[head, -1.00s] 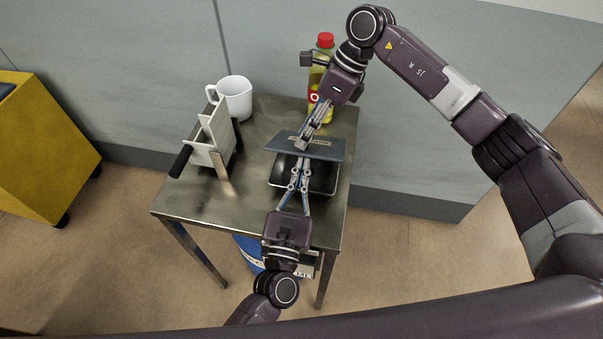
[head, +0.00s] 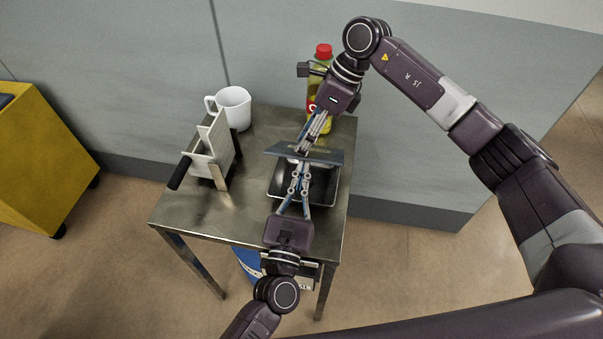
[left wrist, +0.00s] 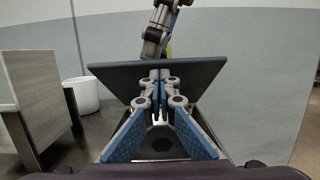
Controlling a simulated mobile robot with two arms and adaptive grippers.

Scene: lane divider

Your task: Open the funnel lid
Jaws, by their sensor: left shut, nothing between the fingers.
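The funnel lid (head: 325,157) is a dark grey panel with a label, standing tilted over the black funnel tray (head: 322,196) on the metal table. In the left wrist view the lid (left wrist: 205,68) crosses ahead of my fingers. My left gripper (head: 302,163) comes from the near side, shut and empty, its fingertips over the tray and close under the lid. Contact with the lid is unclear. My right gripper (head: 305,146) reaches down from behind, its fingertips at the lid's far side. Its fingers look close together, but their grip is hidden.
A white mug (head: 233,106) and a light divider stand (head: 212,152) with a dark handle are on the table's left. A yellow bottle with a red cap (head: 323,51) stands behind my right gripper. A blue bin (head: 248,262) is below the table. The table's front left is clear.

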